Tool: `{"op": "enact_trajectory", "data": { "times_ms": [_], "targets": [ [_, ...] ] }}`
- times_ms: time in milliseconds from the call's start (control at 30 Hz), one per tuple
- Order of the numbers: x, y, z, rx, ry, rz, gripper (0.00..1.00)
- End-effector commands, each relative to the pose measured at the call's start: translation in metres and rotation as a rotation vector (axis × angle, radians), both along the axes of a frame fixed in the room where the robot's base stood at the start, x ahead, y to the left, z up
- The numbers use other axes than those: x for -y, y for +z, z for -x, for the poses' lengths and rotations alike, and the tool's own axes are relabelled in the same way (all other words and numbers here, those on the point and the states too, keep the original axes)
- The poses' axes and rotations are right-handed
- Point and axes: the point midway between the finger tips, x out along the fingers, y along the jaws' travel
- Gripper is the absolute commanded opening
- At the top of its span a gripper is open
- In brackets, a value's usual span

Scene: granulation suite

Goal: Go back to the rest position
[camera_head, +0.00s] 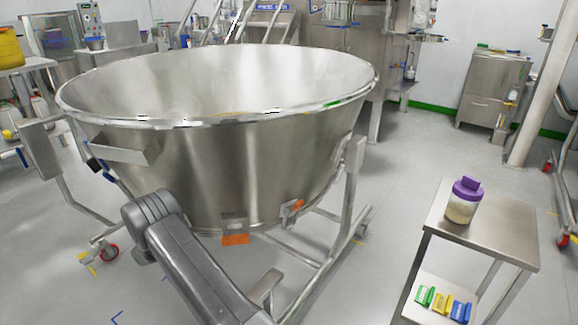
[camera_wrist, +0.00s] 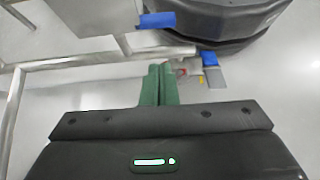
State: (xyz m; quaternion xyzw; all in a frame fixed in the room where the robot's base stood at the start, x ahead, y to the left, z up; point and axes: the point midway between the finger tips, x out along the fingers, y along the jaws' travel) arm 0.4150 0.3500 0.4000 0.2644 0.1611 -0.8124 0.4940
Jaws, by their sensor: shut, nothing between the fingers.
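My gripper (camera_wrist: 159,70) shows in the wrist view with its two green fingers together, shut and empty. It points toward a metal frame of tubes (camera_wrist: 70,64) and the pale floor. In the head view my grey arm reaches up from the bottom, in front of the large steel bowl (camera_head: 215,165). The gripper itself cannot be made out in the head view.
The bowl stands on a wheeled tube frame (camera_head: 350,205) close to my arm. A small steel table (camera_head: 505,232) at right holds a purple-lidded jar (camera_head: 462,205). Coloured boxes (camera_head: 441,303) lie on its lower shelf. Floor between bowl and table is clear.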

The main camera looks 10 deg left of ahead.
Motion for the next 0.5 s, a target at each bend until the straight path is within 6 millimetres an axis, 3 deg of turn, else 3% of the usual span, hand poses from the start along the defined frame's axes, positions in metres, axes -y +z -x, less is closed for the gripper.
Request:
{"op": "enact_trajectory", "data": {
  "times_ms": [267,500],
  "targets": [
    [0.009,-0.008,0.005,-0.001,0.0,0.002,0.0],
    [0.04,-0.034,0.02,-0.002,-0.001,0.004,0.0]
  ]
}}
